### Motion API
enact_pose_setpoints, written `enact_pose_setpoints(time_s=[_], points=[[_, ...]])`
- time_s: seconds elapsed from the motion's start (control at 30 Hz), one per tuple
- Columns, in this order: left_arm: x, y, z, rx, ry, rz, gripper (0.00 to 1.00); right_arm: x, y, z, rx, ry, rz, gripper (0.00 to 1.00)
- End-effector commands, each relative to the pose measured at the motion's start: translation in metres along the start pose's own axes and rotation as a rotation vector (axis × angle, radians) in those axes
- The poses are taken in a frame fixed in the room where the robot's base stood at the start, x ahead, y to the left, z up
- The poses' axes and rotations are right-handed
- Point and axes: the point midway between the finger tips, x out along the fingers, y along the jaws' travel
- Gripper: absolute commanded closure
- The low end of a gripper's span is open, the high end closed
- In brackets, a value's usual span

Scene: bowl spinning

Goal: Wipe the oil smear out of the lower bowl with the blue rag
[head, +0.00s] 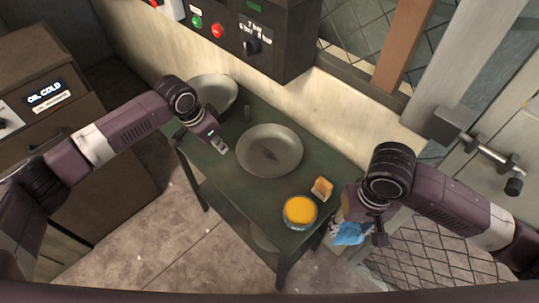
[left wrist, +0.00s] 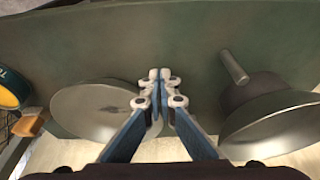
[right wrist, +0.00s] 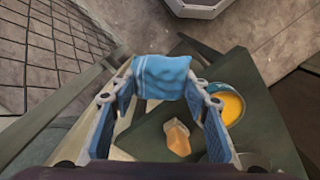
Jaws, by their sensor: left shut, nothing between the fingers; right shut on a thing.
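A wide grey bowl (head: 270,163) sits in the middle of the green table, with a dark smear (head: 268,153) inside it; the bowl also shows in the left wrist view (left wrist: 85,112). A second grey bowl (head: 214,89) stands at the table's far left end. My left gripper (head: 219,146) is shut and empty, just left of the middle bowl's rim. In the left wrist view its closed tips (left wrist: 160,76) lie between the two bowls. My right gripper (right wrist: 160,85) is shut on the blue rag (right wrist: 161,76), which hangs off the table's right side in the head view (head: 350,232).
A tin with orange-yellow contents (head: 299,211) and a tan block (head: 322,187) stand at the right end of the green table (head: 245,192). A dark control box (head: 262,40) overhangs behind.

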Motion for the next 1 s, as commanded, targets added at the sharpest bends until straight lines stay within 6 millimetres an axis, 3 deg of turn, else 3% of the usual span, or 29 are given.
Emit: enact_pose_setpoints(time_s=[1.0], points=[[0.020,0.000,0.006,-0.001,0.001,0.001,1.00,0.005,0.000,0.000,0.000,0.000,0.000,0.77]])
